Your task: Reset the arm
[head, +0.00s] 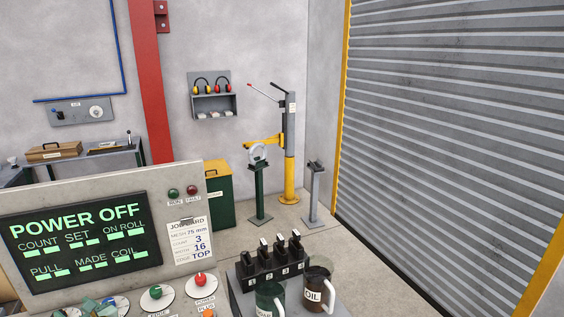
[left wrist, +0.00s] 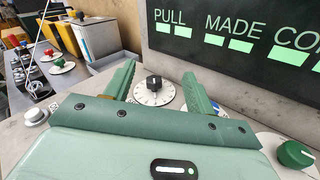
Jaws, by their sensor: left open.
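My left gripper (head: 98,306) shows at the bottom left of the head view, in front of the control panel (head: 190,265) and below its screen. In the left wrist view its two green fingers (left wrist: 159,72) are spread apart with nothing held between them. A black knob on a white dial (left wrist: 154,86) shows in the gap between the fingers; I cannot tell how close it is. The screen (head: 82,240) reads POWER OFF. My right gripper is in neither view.
A red knob (head: 199,280) and a green knob (head: 155,292) sit on the panel. Right of it stand a black rack of handled tools (head: 268,268), an OIL jug (head: 317,290) and a green jug (head: 270,298). The floor (head: 340,250) before the shutter is clear.

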